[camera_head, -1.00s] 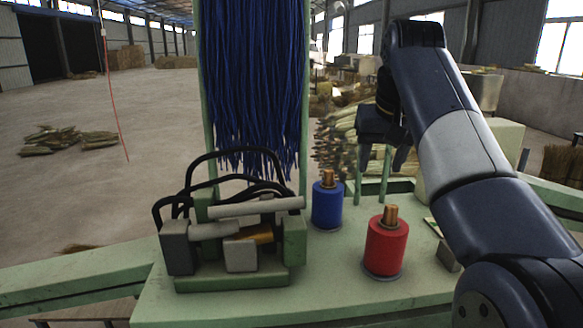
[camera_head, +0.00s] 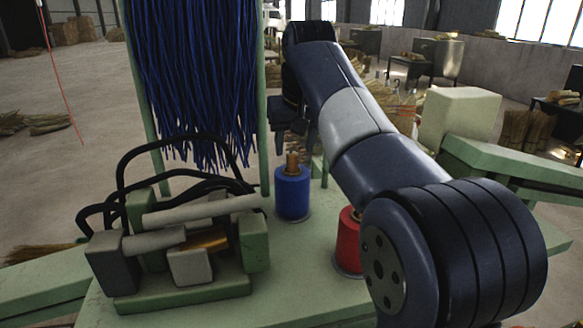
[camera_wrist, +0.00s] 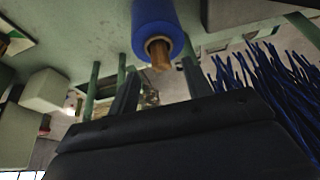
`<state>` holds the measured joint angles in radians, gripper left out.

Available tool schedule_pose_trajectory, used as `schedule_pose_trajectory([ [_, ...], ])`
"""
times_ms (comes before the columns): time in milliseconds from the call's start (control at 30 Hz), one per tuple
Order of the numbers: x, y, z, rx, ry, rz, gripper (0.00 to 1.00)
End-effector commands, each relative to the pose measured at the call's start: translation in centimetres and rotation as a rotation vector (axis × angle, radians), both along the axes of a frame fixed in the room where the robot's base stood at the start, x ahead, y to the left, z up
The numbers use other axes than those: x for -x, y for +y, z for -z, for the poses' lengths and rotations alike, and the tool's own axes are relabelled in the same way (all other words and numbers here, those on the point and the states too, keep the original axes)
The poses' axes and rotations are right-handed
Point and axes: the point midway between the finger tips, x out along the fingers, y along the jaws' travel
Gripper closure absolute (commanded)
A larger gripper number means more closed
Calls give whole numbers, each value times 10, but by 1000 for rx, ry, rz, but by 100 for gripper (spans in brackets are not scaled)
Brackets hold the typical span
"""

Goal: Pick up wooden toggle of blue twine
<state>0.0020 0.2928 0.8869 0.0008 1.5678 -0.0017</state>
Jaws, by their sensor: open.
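The blue twine spool (camera_head: 293,193) stands upright on the green machine table, and its wooden toggle (camera_head: 292,163) sticks up from the top. In the wrist view the spool (camera_wrist: 155,22) and the toggle (camera_wrist: 160,55) appear upside down, with the toggle end pointing toward my gripper. My gripper (camera_head: 296,133) is open and empty, a little above the toggle in the head view. In the wrist view the two fingers of my gripper (camera_wrist: 160,70) stand on either side of the toggle's line. Whether they touch it cannot be told.
A red twine spool (camera_head: 347,240) stands nearer, partly hidden by my arm. A clamp-like block assembly with black hoses (camera_head: 190,240) sits at left. Blue strands (camera_head: 195,80) hang behind it, close to the left of my gripper. Green posts (camera_head: 263,130) rise beside the strands.

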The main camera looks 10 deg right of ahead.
Motion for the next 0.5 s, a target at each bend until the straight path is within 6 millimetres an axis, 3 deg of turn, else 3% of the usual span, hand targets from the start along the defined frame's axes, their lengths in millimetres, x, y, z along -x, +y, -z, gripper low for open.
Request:
schedule_pose_trajectory([
  [233,-17,1,33,0,5,0,53],
  [500,-20,1,41,0,1,0,53],
])
